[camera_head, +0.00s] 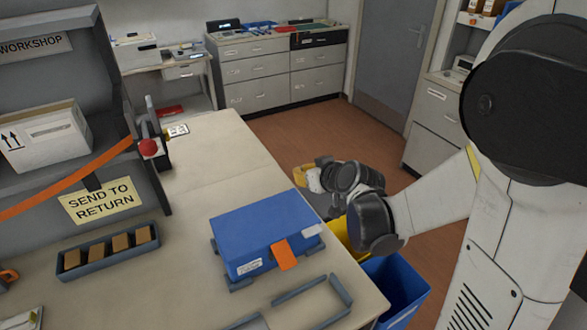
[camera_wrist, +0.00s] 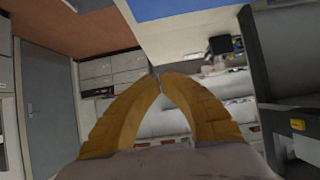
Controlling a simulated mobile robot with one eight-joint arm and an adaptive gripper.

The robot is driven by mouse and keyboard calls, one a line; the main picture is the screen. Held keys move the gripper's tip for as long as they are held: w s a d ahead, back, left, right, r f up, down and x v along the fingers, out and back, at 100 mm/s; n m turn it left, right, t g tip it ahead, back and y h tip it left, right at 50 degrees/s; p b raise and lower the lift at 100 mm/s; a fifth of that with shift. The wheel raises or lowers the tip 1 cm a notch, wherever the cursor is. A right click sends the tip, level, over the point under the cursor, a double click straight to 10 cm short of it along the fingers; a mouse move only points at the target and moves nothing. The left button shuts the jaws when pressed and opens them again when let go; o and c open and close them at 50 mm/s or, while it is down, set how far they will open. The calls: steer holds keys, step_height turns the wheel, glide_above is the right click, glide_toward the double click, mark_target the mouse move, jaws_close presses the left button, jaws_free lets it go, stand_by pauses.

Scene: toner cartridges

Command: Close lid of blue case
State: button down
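The blue case (camera_head: 262,225) sits on the light table near its right front edge. Its lid lies flat on top and looks down, though I cannot tell whether it is fully shut. An orange latch tab (camera_head: 285,256) hangs at its front side. My gripper (camera_head: 301,175) is beyond the table's right edge, apart from the case, with its fingers partly hidden behind my wrist. In the wrist view my yellow fingers (camera_wrist: 160,76) meet at the tips with nothing between them. A blue surface, likely the case (camera_wrist: 180,8), shows at the top of that view.
Grey angular brackets (camera_head: 315,290) lie before the case. A dark tray (camera_head: 108,250) with several brown blocks stands to the left, under a shelf (camera_head: 75,150) holding a white box (camera_head: 45,138). A blue bin (camera_head: 400,285) stands off the right edge. The table behind the case is clear.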

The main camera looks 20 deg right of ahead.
steer(key=b, duration=0.5)
glide_above(313, 229)
steer(key=w, duration=0.2)
step_height(313, 229, down, 5)
steer(key=s+f+b, duration=0.1)
steer(key=f+b, duration=0.1)
steer(key=f, duration=0.1)
steer(key=s+f+b, duration=0.1)
steer(key=f+b, duration=0.1)
steer(key=s+f+b, duration=0.2)
steer(key=f+b, duration=0.1)
steer(key=shift+d+f, duration=0.15)
steer(key=shift+f, duration=0.2)
steer(key=shift+s+f+b, duration=0.2)
steer(key=shift+f+b, duration=0.7)
steer(key=shift+f, duration=0.05)
steer(key=shift+r, duration=0.1)
steer(key=shift+w+r+p, duration=0.1)
steer(key=shift+r+p, duration=0.2)
steer(key=shift+p, duration=0.05)
steer(key=s+d+p, duration=0.2)
steer(key=s, duration=0.7)
steer(key=shift+s, duration=0.2)
